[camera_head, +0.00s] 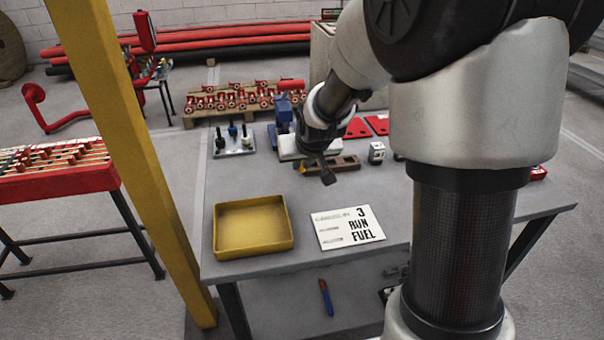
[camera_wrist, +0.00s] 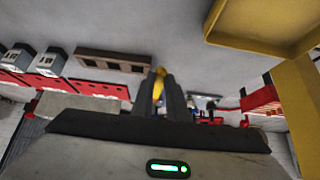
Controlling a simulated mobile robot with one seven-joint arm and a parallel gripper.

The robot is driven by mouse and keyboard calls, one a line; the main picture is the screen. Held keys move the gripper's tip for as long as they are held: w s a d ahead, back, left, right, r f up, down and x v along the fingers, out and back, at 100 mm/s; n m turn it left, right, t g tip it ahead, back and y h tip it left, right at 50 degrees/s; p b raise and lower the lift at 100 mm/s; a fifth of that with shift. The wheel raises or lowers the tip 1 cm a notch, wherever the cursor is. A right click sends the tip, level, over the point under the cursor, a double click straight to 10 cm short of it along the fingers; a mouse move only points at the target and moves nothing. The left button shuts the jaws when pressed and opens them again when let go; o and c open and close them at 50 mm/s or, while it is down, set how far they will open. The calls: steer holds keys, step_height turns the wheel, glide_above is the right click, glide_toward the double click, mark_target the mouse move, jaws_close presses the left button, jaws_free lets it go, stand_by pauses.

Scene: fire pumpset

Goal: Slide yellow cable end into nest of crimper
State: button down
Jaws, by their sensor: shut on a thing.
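My gripper (camera_head: 326,174) hangs above the grey table in front of a brown block with holes. In the wrist view, my gripper's dark fingers (camera_wrist: 163,98) are closed around a yellow piece (camera_wrist: 158,86), which looks like the yellow cable end. A blue upright device (camera_head: 284,109), which may be the crimper, stands at the back of the table, left of my wrist. It is apart from my gripper, and its nest cannot be made out.
The brown block (camera_head: 333,164) lies behind my gripper. A yellow tray (camera_head: 253,254) and a white sign (camera_head: 347,228) lie at the table's front. A plate with dark-topped pegs (camera_head: 234,142) is at the back left. A yellow post (camera_head: 140,165) rises left of the table. The front-right tabletop is partly hidden by my arm.

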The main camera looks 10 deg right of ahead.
stand_by(0.4)
steer(key=shift+w+f+b, duration=0.8)
steer(key=shift+w+f, duration=0.25)
steer(key=shift+w, duration=0.25)
steer(key=shift+w+f+b, duration=0.75)
steer(key=shift+w+f, duration=0.25)
steer(key=shift+w, duration=0.3)
steer(key=shift+w+f, duration=0.2)
steer(key=shift+w, duration=0.7)
steer(key=shift+f, duration=0.1)
steer(key=shift+w, duration=0.35)
steer(key=shift+w+p, duration=0.3)
steer(key=shift+w, duration=2.35)
steer(key=c, duration=1.7)
jaws_free()
steer(key=shift+o, duration=0.2)
